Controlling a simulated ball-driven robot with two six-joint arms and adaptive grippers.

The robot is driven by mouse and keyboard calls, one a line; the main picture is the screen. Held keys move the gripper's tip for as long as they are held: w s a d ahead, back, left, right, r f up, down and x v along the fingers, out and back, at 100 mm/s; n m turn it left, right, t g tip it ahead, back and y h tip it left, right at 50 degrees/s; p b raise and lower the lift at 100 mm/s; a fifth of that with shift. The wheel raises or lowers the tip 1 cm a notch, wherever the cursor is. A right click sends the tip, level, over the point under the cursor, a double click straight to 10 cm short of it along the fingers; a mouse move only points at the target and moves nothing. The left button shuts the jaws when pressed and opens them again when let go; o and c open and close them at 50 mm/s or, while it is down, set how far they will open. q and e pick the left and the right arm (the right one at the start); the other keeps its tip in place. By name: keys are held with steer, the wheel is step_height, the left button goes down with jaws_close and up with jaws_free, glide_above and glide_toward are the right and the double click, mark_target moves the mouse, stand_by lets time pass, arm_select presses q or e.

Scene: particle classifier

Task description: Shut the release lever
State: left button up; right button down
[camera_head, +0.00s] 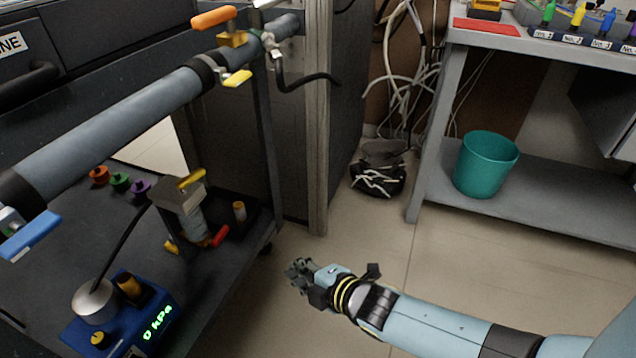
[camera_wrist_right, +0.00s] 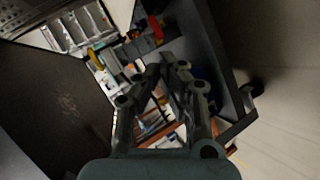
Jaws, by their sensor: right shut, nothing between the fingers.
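Several coloured levers show in the head view; I cannot tell which is the release lever. An orange lever (camera_head: 214,18) and a yellow lever (camera_head: 237,78) are at the far end of the grey pipe (camera_head: 120,120). A blue lever (camera_head: 30,236) is at its near end. A yellow lever (camera_head: 191,179) tops a small block fitting on the cart, with a red handle (camera_head: 220,236) low beside it. My right gripper (camera_head: 296,276) is shut and empty, right of the cart and apart from every lever. It also shows in the right wrist view (camera_wrist_right: 167,70). My left gripper is not in view.
The dark cart (camera_head: 225,285) carries a blue gauge box (camera_head: 125,325) reading "0 kPa" and several coloured knobs. A post (camera_head: 317,120) stands behind it. A grey bench (camera_head: 540,215) with a teal bin (camera_head: 486,165) is at the right. Floor (camera_head: 350,240) around my right gripper is clear.

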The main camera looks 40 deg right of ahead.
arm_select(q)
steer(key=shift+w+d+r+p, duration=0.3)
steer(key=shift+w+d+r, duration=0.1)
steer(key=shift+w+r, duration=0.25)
arm_select(e)
steer(key=shift+s+d+f+m+g, duration=0.25)
steer(key=shift+s+d+f, duration=0.15)
steer(key=shift+s, duration=0.2)
steer(key=shift+s+d+f+m+g, duration=0.15)
steer(key=shift+s+d+f+m, duration=0.1)
steer(key=shift+s+d+f, duration=0.25)
steer(key=shift+a+r, duration=0.1)
steer(key=shift+r, duration=0.05)
